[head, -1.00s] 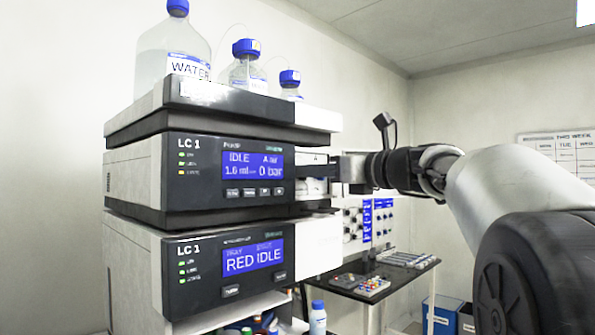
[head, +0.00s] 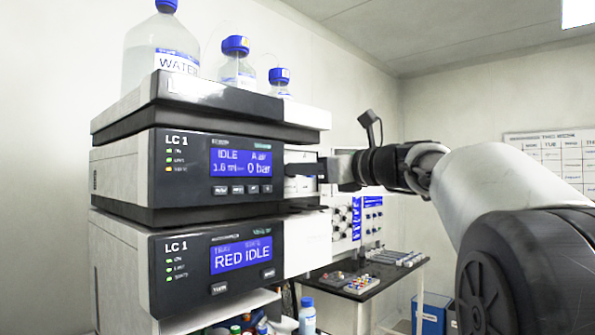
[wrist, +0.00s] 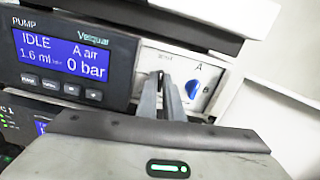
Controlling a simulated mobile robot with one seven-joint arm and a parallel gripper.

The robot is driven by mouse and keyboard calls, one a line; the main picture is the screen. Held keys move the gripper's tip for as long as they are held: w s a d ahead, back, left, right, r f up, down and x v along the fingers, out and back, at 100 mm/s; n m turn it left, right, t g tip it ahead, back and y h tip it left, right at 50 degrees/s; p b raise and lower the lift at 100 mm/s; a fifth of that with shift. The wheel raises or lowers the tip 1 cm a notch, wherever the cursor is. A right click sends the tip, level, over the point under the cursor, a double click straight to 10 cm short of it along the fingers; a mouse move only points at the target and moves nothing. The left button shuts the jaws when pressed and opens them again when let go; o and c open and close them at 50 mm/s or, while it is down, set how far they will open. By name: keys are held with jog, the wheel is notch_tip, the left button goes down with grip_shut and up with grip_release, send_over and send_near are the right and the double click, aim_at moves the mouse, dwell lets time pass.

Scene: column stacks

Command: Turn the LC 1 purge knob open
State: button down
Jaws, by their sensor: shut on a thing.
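The LC 1 pump module (head: 172,190) is the upper black-fronted unit of the stack. Its screen (wrist: 62,55) reads IDLE, A air, 1.6 ml and 0 bar. A white valve panel (wrist: 212,74) is just right of the screen. My gripper (wrist: 162,76) reaches the left part of this panel, and its fingers are closed together on the small LC 1 purge knob, mostly hidden between the tips. How far the knob is turned cannot be seen. In the head view my gripper (head: 302,168) comes in from the right.
A blue selector knob (wrist: 194,88) marked A sits close to the right of my fingers. Below is a second LC 1 module (head: 170,275) reading RED IDLE. Bottles, one labelled WATER (head: 160,55), stand on top. A dark bench (head: 370,280) stands behind at right.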

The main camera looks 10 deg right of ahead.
jog(key=n+b, duration=0.1)
jog(key=n, duration=0.3)
jog(key=shift+f+b, duration=0.15)
jog(key=shift+b, duration=0.15)
jog(key=shift+s+a+n+b, duration=0.1)
jog(key=shift+n+b, duration=2.55)
jog(key=shift+n, duration=3.55)
jog(key=c, duration=1.9)
grip_release()
jog(key=v, duration=1.7)
jog(key=shift+s+b, duration=0.2)
jog(key=shift+b, duration=0.25)
